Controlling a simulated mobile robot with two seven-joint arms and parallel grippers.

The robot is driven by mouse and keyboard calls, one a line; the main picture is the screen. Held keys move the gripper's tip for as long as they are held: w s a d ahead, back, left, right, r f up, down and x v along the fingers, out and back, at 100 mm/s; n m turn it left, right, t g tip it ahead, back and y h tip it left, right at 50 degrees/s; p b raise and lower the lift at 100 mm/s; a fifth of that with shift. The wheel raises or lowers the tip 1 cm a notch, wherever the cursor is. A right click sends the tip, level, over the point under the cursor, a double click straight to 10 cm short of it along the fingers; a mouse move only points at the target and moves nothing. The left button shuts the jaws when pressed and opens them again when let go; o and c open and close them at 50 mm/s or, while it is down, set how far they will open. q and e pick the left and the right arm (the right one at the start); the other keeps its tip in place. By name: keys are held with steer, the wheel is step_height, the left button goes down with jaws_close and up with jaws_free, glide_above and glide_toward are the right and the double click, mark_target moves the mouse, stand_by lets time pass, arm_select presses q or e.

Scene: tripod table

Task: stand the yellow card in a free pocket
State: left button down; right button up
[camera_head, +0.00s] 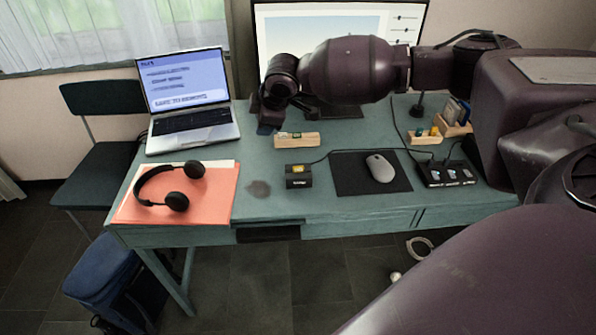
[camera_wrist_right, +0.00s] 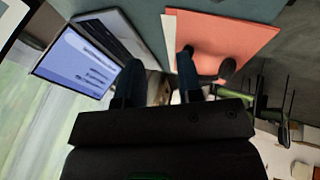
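I cannot pick out the yellow card with certainty. A small yellow patch (camera_head: 298,138) shows on a pale wooden block (camera_head: 284,142) in the middle of the table. A black box (camera_head: 298,182) in front of it also has yellow on top. A wooden holder (camera_head: 421,140) with small yellow and green pieces stands at the right, and another wooden holder (camera_head: 459,130) with blue and grey upright items stands behind it. My right gripper (camera_head: 265,125) is left of the wooden block. In the wrist view its fingers (camera_wrist_right: 160,85) are apart, with no card visible between them. My left gripper is out of view.
An open laptop (camera_head: 190,120), headphones (camera_head: 170,190) on an orange folder (camera_head: 220,190), a mouse (camera_head: 380,168) on a black mat (camera_head: 345,182) and a black button box (camera_head: 447,175) are on the table (camera_head: 262,205). A monitor (camera_head: 285,30) stands behind. My arm passes above the table's back.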

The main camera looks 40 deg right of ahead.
steer(key=s+d+f+m+g+h, duration=0.1)
steer(key=s+d+g, duration=0.25)
steer(key=d, duration=0.25)
steer(key=g+b, duration=0.1)
steer(key=g, duration=0.1)
glide_above(301, 166)
step_height(301, 166, down, 6)
steer(key=shift+s+f, duration=0.15)
steer(key=shift+f, duration=0.25)
step_height(301, 166, down, 4)
steer(key=shift+f+b, duration=0.1)
steer(key=shift+b, duration=0.5)
steer(key=shift+f, duration=0.45)
jaws_close()
